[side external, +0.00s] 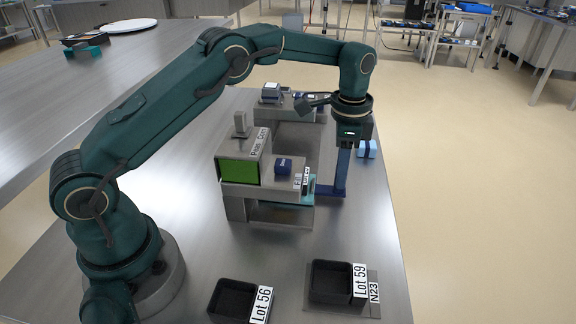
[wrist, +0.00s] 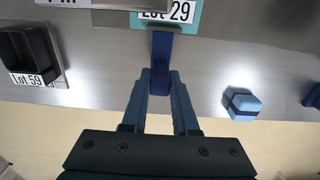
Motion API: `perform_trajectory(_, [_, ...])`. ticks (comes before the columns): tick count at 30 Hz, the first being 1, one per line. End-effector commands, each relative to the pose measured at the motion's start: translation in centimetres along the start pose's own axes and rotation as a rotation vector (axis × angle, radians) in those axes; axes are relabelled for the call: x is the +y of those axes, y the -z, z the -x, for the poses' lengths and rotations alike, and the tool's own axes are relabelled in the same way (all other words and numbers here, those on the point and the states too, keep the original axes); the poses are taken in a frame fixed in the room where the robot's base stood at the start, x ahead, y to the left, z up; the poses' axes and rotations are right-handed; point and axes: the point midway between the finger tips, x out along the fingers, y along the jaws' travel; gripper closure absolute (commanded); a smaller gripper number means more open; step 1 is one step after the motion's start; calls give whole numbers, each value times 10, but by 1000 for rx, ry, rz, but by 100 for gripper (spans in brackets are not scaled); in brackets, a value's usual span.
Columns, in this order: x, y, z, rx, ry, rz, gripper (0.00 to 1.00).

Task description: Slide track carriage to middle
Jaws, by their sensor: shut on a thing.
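The track carriage is a teal plate (wrist: 192,20) labelled "Lot 29", at the top of the wrist view. A dark blue handle (wrist: 161,48) sticks out from it towards me. My gripper (wrist: 160,82) is shut on this handle, with one blue finger on each side. In the side external view my gripper (side external: 341,188) reaches down at the right side of the grey tray sealer (side external: 236,205). A teal edge of the carriage (side external: 309,188) shows there at the sealer's right end. Most of the carriage and its track is hidden by the machine.
The sealer has a green panel (side external: 238,172) and a small dark blue block (side external: 283,165) on top. A light blue banded box (side external: 366,149) lies right of my gripper. Black trays Lot 56 (side external: 232,300) and Lot 59 (side external: 331,280) stand in front. Another grey unit stands behind.

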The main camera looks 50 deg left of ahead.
Motion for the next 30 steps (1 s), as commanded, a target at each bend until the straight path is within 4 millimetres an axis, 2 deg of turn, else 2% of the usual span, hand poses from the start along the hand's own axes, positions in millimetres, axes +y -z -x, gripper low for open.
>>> perform_trajectory(4, [-1,1,2,7,3,0,100])
perform_trajectory(5, [-1,1,2,7,3,1,65])
perform_trajectory(6, [0,1,2,6,3,1,50])
perform_trajectory(7, [0,1,1,6,3,0,43])
perform_trajectory(17, [0,0,2,2,2,0,43])
perform_trajectory(24, [-1,1,30,6,5,0,43])
perform_trajectory(30, [-1,1,46,5,3,0,43])
